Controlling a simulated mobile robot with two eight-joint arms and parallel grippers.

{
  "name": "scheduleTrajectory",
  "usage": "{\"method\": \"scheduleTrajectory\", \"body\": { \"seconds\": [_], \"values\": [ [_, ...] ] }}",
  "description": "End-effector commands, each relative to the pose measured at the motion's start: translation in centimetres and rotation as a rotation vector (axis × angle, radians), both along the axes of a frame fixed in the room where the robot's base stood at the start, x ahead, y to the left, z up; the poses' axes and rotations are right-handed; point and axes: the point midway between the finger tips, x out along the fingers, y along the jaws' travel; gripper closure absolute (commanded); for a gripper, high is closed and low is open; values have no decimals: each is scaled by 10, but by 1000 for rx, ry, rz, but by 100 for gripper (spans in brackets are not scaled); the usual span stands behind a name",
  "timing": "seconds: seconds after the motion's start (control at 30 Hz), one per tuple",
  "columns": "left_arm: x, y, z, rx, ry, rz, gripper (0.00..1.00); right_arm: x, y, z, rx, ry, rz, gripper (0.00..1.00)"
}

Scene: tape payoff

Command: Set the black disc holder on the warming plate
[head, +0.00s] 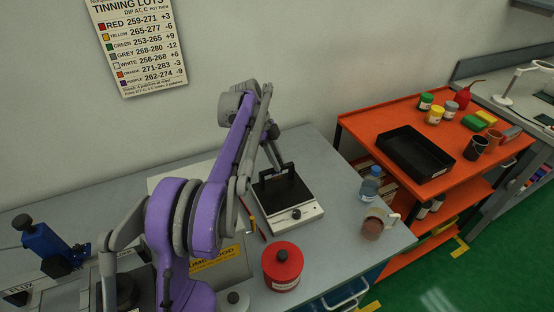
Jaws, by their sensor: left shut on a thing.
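The black disc holder (289,169) is a small dark frame at the back of the plate's dark top. My left gripper (280,168) points down from the purple arm and is shut on the holder. The holder's lower edge merges with the dark plate, so I cannot tell whether it touches. Part of the holder is hidden by the gripper. My right gripper is not in view.
A red canister (283,267) stands in front of the plate. A blue-capped bottle (371,184) and a brownish mug (375,224) stand to its right. An orange cart (372,127) carries a black tray (415,152) and several jars. A blue device (48,246) stands at left.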

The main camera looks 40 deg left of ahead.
Motion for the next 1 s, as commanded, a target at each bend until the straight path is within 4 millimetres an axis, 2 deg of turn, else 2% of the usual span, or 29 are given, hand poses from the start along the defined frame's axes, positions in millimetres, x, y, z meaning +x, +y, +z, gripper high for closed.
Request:
{"method": "scheduleTrajectory", "body": {
  "seconds": [0.3,0.33,0.5,0.53,0.73,0.93,1.0],
  "values": [
    [0,0,-4,0,0,0,100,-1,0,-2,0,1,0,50],
    [0,0,-4,0,0,0,71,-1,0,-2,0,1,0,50],
    [0,0,-4,0,0,0,41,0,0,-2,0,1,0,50],
    [0,0,-4,0,0,0,38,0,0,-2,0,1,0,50],
    [0,0,-4,0,0,0,38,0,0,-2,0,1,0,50],
    [0,0,-4,0,0,0,3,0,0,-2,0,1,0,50],
    [0,0,-4,0,0,0,3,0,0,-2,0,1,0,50]
  ]
}}
